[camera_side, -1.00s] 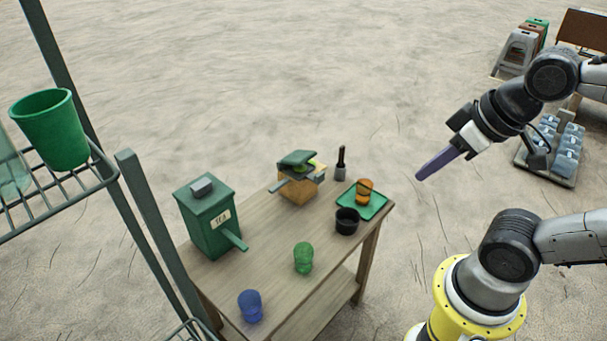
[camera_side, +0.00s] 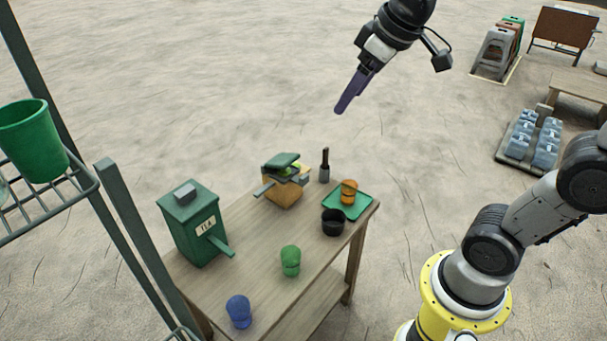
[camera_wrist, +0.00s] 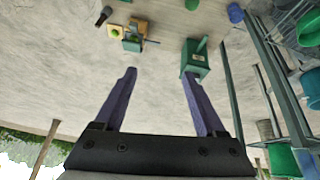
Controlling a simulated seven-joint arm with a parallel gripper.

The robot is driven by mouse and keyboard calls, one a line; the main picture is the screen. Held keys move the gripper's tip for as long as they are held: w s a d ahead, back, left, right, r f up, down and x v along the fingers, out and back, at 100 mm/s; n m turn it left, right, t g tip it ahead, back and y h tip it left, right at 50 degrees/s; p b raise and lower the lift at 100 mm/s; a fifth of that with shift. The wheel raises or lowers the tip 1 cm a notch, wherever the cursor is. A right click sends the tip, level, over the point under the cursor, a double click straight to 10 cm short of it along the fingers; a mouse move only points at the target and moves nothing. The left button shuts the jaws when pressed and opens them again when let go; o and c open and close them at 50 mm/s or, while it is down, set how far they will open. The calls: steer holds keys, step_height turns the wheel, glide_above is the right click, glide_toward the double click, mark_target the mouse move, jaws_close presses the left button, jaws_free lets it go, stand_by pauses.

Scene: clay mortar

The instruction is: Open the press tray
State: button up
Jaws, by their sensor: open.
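The press (camera_side: 283,181) is a wooden block with a green top part and a grey handle sticking out to the left. It stands at the far end of the wooden table (camera_side: 255,232). Something bright green shows under its green top; I cannot tell how far the tray is open. The press also shows in the wrist view (camera_wrist: 133,36), at the top left. My gripper (camera_side: 341,108) is high above and behind the table, up and right of the press in the side view, touching nothing. Its purple fingers (camera_wrist: 160,75) are spread apart and empty in the wrist view.
A green tea box (camera_side: 190,225) stands left of the press. A black-handled tool (camera_side: 325,167), a green tray (camera_side: 358,208) with an orange cup (camera_side: 349,190), and a black cup (camera_side: 333,222) are to its right. Green (camera_side: 290,260) and blue (camera_side: 239,311) cups stand in front.

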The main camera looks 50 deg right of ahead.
steer(key=w+d+f+g, duration=0.1)
steer(key=w+d+f, duration=0.2)
steer(key=w, duration=0.7)
steer(key=m+g, duration=0.1)
steer(key=g, duration=0.3)
glide_above(304, 176)
step_height(304, 176, down, 21)
step_height(304, 176, down, 13)
steer(key=shift+f, duration=0.1)
jaws_close()
